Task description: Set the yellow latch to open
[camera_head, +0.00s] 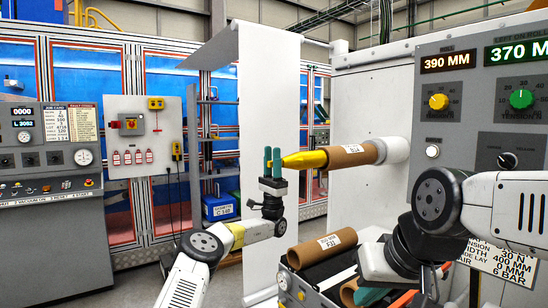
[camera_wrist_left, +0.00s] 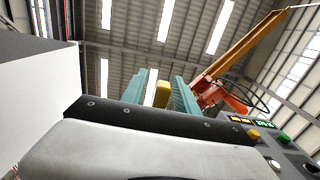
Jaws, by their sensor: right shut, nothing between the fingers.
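A yellow pointed nose (camera_head: 306,160) sticks out leftward from a cardboard core on the roll shaft. It is the yellow part nearest my left gripper; I cannot tell if it is the latch or how it is set. My left gripper (camera_head: 272,161) stands upright just left of its tip, its teal fingers a little apart. In the left wrist view a yellow block (camera_wrist_left: 162,95) shows between the open fingers (camera_wrist_left: 160,94), with a gap on its left side; contact is not clear. My right gripper (camera_head: 371,297) is low over the core crate, shut, partly hidden by its own arm.
A cardboard core (camera_head: 340,156) sits on the shaft beside the white panel. A crate (camera_head: 298,284) of cores stands below. The control panel (camera_head: 490,110) with yellow and green knobs is at right. A white web sheet (camera_head: 262,110) hangs behind my left gripper.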

